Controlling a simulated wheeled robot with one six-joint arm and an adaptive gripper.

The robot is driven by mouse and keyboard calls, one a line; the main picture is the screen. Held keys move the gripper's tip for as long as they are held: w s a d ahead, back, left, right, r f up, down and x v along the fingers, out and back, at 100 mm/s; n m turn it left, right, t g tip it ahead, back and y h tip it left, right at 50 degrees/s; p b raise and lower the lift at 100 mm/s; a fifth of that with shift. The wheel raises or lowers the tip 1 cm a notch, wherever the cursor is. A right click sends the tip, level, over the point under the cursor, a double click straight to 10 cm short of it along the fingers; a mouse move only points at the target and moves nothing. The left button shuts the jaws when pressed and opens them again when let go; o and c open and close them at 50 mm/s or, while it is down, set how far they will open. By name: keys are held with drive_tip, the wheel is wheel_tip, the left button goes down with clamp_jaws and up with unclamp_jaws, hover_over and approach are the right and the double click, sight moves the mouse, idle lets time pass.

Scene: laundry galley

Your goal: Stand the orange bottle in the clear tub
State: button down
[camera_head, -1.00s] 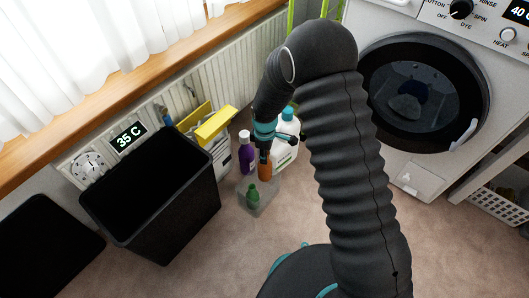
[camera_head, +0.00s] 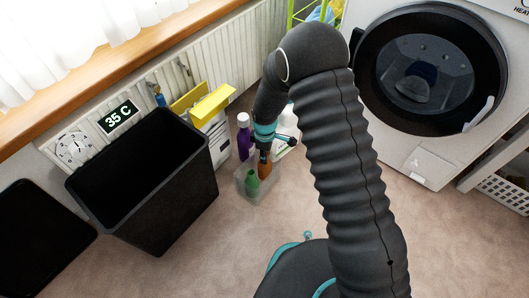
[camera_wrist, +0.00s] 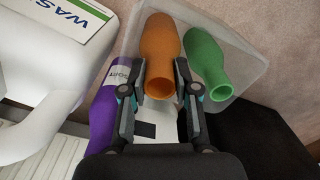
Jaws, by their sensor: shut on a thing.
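My gripper (camera_wrist: 157,82) is shut on the orange bottle (camera_wrist: 163,45), with a finger on each side near its open mouth. In the wrist view the bottle lies within the outline of the clear tub (camera_wrist: 258,62), beside the green bottle (camera_wrist: 208,62). In the head view the orange bottle (camera_head: 265,170) looks upright, just under my gripper (camera_head: 264,153), at the back of the clear tub (camera_head: 241,183). The green bottle (camera_head: 252,181) stands in the tub's front part. I cannot tell whether the orange bottle's base touches the tub floor.
A purple bottle (camera_head: 244,142) and a white jug (camera_head: 286,122) stand close behind the tub. A black bin (camera_head: 165,205) and a yellow-topped box (camera_head: 212,105) are to the left. A washer (camera_head: 430,90) is at the right. Carpet in front of the tub is clear.

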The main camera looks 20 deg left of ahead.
drive_tip(key=shift+f, duration=0.7)
drive_tip(key=shift+f+b, duration=0.6)
drive_tip(key=shift+b, duration=0.1)
drive_tip(key=c, duration=0.8)
unclamp_jaws()
drive_tip(key=shift+r, duration=0.1)
wheel_tip(320, 180, up, 12)
drive_tip(key=shift+f, duration=0.1)
